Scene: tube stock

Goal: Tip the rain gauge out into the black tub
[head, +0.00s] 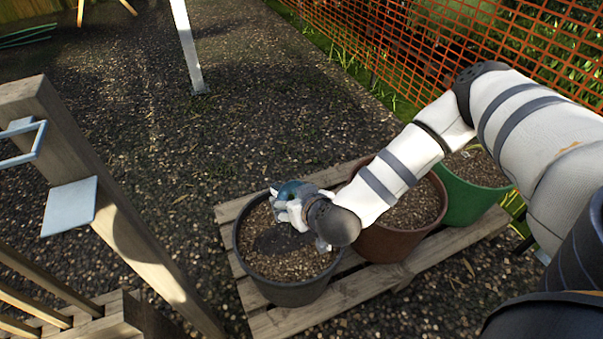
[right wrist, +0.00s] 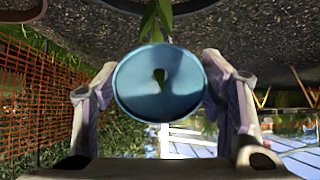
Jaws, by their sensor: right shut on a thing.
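The rain gauge (head: 290,188) is a blue round vessel held in my right gripper (head: 284,207) above the far side of the black tub (head: 285,293). The black tub stands on a pallet and holds brown soil with a darker patch below the gripper. I cannot tell whether anything is running out of the gauge. My left gripper is not in view.
A brown pot (head: 390,245) and a green pot (head: 470,213) stand right of the tub on the wooden pallet (head: 290,322), under my right arm. A wooden post (head: 120,220) with a metal bracket (head: 68,207) leans across the left. Orange mesh fencing (head: 440,45) runs behind. Open gravel lies beyond the pallet.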

